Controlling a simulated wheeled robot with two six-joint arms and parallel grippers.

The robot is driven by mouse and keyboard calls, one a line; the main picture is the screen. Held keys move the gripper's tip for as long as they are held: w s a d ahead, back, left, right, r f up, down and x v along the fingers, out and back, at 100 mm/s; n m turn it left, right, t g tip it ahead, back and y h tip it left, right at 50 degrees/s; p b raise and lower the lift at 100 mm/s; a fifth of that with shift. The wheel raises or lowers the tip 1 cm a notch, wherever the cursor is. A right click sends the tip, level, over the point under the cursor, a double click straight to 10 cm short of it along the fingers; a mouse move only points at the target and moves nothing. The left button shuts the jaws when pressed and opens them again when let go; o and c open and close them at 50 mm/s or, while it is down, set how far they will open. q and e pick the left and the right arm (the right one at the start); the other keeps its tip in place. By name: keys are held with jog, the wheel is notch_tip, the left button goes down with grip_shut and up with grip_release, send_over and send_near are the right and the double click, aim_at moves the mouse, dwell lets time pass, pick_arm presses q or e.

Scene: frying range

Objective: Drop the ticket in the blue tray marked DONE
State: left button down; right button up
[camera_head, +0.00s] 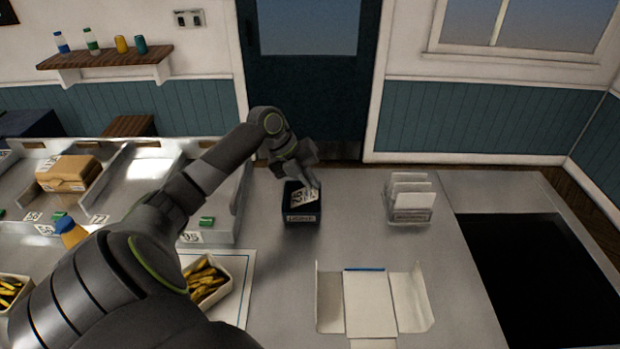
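The small dark blue tray (301,218) stands on the steel counter near the back, with a white label on its front that is too small to read surely. The white ticket (303,197), with dark print, shows tilted at the tray's open top, and its right end meets my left fingertips. My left gripper (311,182) points down over the tray and appears shut on the ticket. The arm's wrist hides part of the fingers. Whether the ticket touches the tray's inside cannot be told. My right gripper is not in view.
A clear holder with white cards (410,200) stands to the right. An open paper wrap (370,300) lies at the front, with a blue strip at its back. A fries tray (207,280) and steel bays with a box (68,173) are left. A dark recess (540,280) is at right.

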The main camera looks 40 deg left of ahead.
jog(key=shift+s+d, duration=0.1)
pick_arm(q)
jog(key=c, duration=1.6)
grip_release()
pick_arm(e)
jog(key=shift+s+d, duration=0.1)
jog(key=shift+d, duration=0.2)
